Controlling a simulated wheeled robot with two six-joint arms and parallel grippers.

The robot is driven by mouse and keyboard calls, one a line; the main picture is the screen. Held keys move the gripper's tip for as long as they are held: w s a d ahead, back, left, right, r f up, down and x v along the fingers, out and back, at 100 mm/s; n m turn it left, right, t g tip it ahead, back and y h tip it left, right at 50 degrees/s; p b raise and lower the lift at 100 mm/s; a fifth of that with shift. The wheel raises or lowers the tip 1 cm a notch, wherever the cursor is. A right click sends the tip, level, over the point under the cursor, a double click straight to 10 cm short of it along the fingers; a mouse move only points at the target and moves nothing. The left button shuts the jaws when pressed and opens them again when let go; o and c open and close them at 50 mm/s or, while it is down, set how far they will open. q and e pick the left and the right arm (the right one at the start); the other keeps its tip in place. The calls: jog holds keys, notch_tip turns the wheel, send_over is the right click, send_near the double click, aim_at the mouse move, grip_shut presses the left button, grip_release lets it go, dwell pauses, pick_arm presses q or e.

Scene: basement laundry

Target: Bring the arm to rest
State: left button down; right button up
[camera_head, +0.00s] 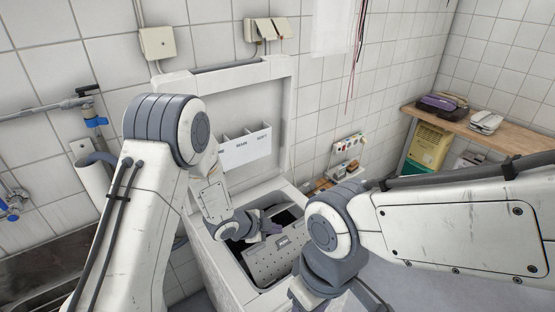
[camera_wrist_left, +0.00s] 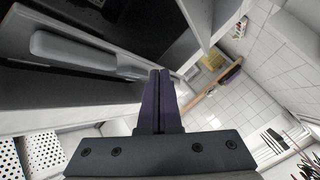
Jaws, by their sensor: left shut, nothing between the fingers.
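My left arm comes in from the left, and its gripper (camera_head: 272,229) is over the opening of a white top-loading washing machine (camera_head: 215,258). In the left wrist view the two dark fingers (camera_wrist_left: 160,76) lie together, shut with nothing between them. The machine's lid (camera_head: 285,100) stands open against the wall. A perforated grey drum flap (camera_head: 275,262) shows in the opening, just below the gripper. Whether the fingers touch the machine, I cannot tell. My right arm reaches in from the right across the front of the machine; its gripper is out of view.
A wooden shelf (camera_head: 477,133) at the right holds a purple iron-like object (camera_head: 442,104) and a pale one (camera_head: 485,122). Pipes with a blue valve (camera_head: 96,122) are on the left wall. A dark sink or trough (camera_head: 40,268) is at lower left.

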pick_arm(q)
jog(key=s+a+r+n+g+y, duration=0.1)
jog(key=s+a+r+n+y, duration=0.1)
jog(key=s+r+n+y, duration=0.6)
jog(key=s+a+r+n+g+h, duration=0.1)
jog(key=s+r, duration=0.3)
jog(key=s, duration=0.7)
jog(key=s+a+r+n+g+h, duration=0.1)
jog(key=s+r+g, duration=0.3)
jog(key=s, duration=0.8)
jog(key=shift+s+r+n, duration=0.3)
jog(key=shift+r+n, duration=0.4)
jog(key=shift+n, duration=0.1)
